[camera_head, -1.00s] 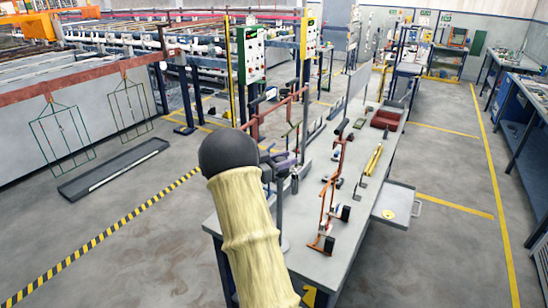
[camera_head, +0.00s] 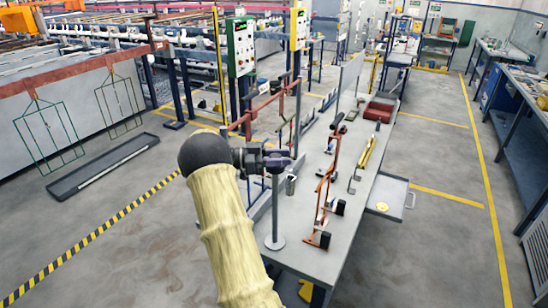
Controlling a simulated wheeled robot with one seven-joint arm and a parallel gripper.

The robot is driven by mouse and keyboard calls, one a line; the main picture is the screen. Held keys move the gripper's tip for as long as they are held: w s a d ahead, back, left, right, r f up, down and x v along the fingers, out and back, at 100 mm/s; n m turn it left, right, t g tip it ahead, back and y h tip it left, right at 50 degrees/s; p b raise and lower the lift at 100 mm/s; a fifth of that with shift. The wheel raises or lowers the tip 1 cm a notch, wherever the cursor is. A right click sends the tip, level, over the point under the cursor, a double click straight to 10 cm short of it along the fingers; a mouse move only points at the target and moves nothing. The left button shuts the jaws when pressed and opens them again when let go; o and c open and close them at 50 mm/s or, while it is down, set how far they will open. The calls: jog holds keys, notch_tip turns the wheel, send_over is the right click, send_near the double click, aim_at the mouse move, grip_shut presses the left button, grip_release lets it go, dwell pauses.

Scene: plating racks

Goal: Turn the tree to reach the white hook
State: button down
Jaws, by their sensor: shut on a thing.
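My gripper (camera_head: 278,161) is at the end of my yellow-sleeved arm, at the left long edge of the grey workbench. It is shut at the upper part of a thin grey upright post, which looks like the tree (camera_head: 275,212). The post stands on a round grey foot (camera_head: 274,242) on the bench. The fingers are small and dark here, so the exact part they hold is unclear. I cannot make out a white hook; my wrist and gripper cover part of the tree.
The bench (camera_head: 310,262) carries a copper-coloured rack (camera_head: 325,200) with black blocks just right of the post. Brass rods (camera_head: 366,152) and a red-brown tray (camera_head: 379,111) lie farther back. A side shelf (camera_head: 388,194) juts out right. The floor beyond is open.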

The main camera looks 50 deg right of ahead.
jog(key=shift+s, duration=0.1)
jog(key=c, duration=1)
grip_release()
jog(key=shift+d, duration=0.15)
jog(key=shift+c, duration=0.2)
jog(key=shift+a, duration=0.2)
jog(key=b+v, duration=0.5)
jog(key=v, duration=1.2)
